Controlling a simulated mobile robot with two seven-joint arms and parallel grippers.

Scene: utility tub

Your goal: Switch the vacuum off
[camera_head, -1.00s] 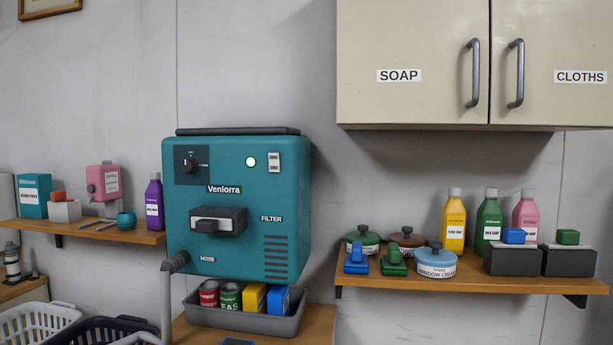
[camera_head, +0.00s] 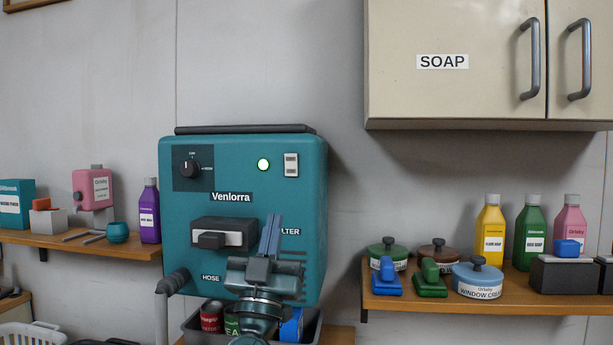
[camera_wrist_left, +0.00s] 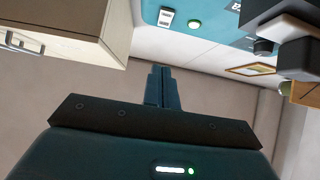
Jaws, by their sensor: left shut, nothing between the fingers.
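The teal vacuum unit (camera_head: 240,170), labelled Venlorra, hangs on the wall. Its upper front has a black dial (camera_head: 190,168), a lit green lamp (camera_head: 263,165) and a pale two-part rocker switch (camera_head: 291,165). The switch also shows in the left wrist view (camera_wrist_left: 166,17), beside the green lamp (camera_wrist_left: 195,24). A dark filter handle (camera_head: 212,240) sits lower on the front. My left gripper (camera_head: 271,232) is shut and empty, pointing up in front of the unit's lower right, below the switch; its fingertips also show in the left wrist view (camera_wrist_left: 159,72). My right gripper is out of view.
A grey bin (camera_head: 192,325) with cans stands under the unit, partly hidden by my arm. A grey hose (camera_head: 170,285) leaves the lower left. Shelves with bottles flank the unit. A soap cabinet (camera_head: 450,95) hangs upper right. Bare wall lies between unit and cabinet.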

